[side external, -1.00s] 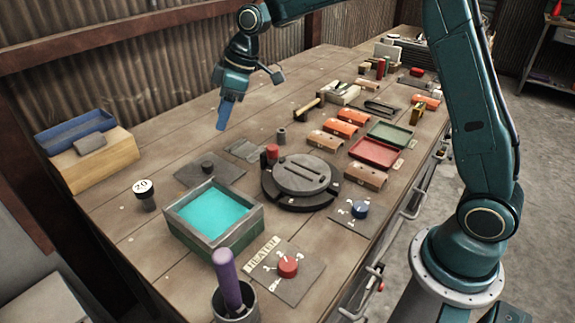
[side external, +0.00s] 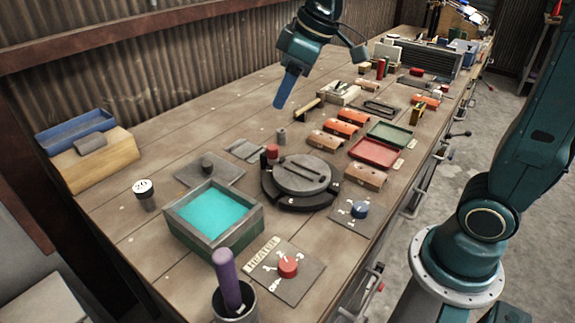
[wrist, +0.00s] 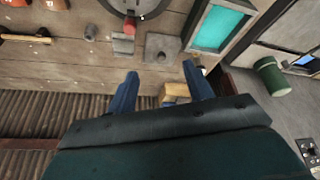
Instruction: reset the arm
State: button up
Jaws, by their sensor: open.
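My gripper (side external: 288,90) hangs in the air above the back part of the workbench (side external: 190,112) in the side view, with its blue fingers pointing down. In the wrist view my gripper (wrist: 158,90) shows two blue fingers set well apart with nothing held between them. Below it in the side view lie a hammer (side external: 308,108) and a small grey cylinder (side external: 282,136); the gripper touches neither.
A round dark turntable (side external: 300,178) with a red knob stands mid-bench. A turquoise-filled tray (side external: 212,212), a heater dial (side external: 288,266) and a purple-handled tool (side external: 226,276) are in front. A blue bin (side external: 75,130) sits back left. Corrugated wall (side external: 170,60) stands behind.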

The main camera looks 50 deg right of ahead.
jog(key=s+d+f+m, duration=0.1)
jog(key=s+m, duration=0.1)
jog(key=s, duration=0.7)
jog(key=s+d+f+m+t+h, duration=0.1)
jog(key=s+d+m, duration=0.1)
jog(key=s, duration=0.8)
jog(key=shift+s+d+f+m+h, duration=0.25)
jog(key=shift+m+h, duration=0.05)
jog(key=shift+m, duration=0.2)
